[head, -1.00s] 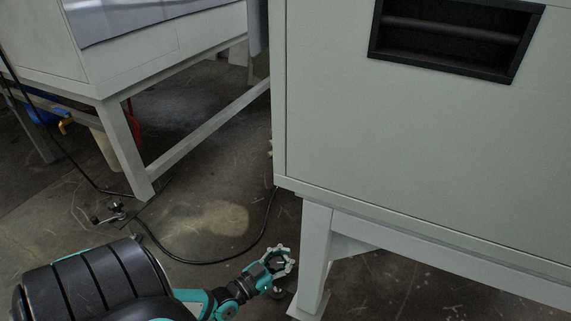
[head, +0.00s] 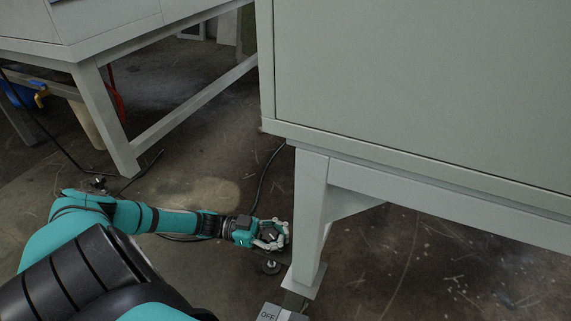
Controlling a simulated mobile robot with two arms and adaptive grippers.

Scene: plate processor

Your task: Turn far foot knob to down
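My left gripper (head: 274,235) reaches in low from the left, beside the pale green machine leg (head: 309,225). Its light fingers look parted, with nothing visible between them. A small round dark knob-like foot (head: 271,267) sits near the floor just below the gripper, apart from it in the picture. Another small dark foot piece (head: 97,182) stands on the floor farther back, near the other frame's leg. I cannot tell which of them is the far foot knob or how it is turned. My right gripper is out of view.
The large pale green cabinet (head: 420,85) fills the upper right above its leg. A grey box marked OFF (head: 280,313) is at the bottom edge. A black cable (head: 266,180) runs over the floor behind the gripper. Another frame's leg (head: 107,125) stands at the left.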

